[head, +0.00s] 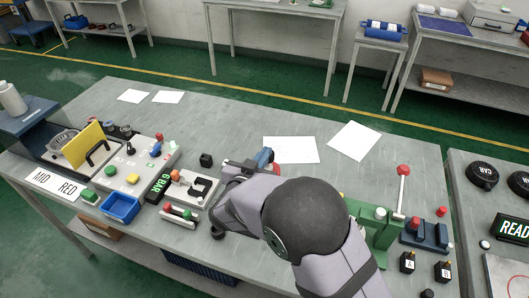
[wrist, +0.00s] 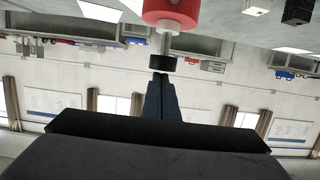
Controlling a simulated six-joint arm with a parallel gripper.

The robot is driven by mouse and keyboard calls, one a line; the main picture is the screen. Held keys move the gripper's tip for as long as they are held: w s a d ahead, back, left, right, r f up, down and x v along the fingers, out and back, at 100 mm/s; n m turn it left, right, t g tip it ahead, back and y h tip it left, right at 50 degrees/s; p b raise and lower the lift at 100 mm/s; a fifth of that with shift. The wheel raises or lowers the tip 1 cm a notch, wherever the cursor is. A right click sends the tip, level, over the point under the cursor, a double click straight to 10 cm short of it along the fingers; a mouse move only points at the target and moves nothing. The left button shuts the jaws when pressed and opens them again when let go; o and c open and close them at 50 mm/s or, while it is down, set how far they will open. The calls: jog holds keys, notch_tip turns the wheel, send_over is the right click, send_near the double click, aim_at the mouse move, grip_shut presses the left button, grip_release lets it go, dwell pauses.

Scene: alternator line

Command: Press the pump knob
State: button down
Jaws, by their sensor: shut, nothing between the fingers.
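In the head view, a small red and blue item (head: 264,158) shows behind my arm and may be the same pump. My arm hides most of that spot, and my fingertips cannot be made out there.
Left of my arm are a grey fixture (head: 188,188), a blue bin (head: 121,207) and a panel with coloured buttons (head: 133,177). A green press with a red-knobbed lever (head: 403,171) stands to the right. White papers (head: 291,150) lie behind; the bench's back middle is clear.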

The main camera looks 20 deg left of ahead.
jog(key=shift+d+f+b, duration=0.1)
jog(key=shift+f+b, duration=0.95)
jog(key=shift+f, duration=0.8)
jog(key=shift+s, duration=0.1)
notch_tip(320, 180, up, 4)
jog(key=p, duration=0.3)
jog(key=shift+r+p, duration=0.15)
jog(key=shift+p, duration=0.25)
jog(key=b+v, duration=0.3)
jog(key=v, duration=0.7)
jog(key=shift+r, duration=0.2)
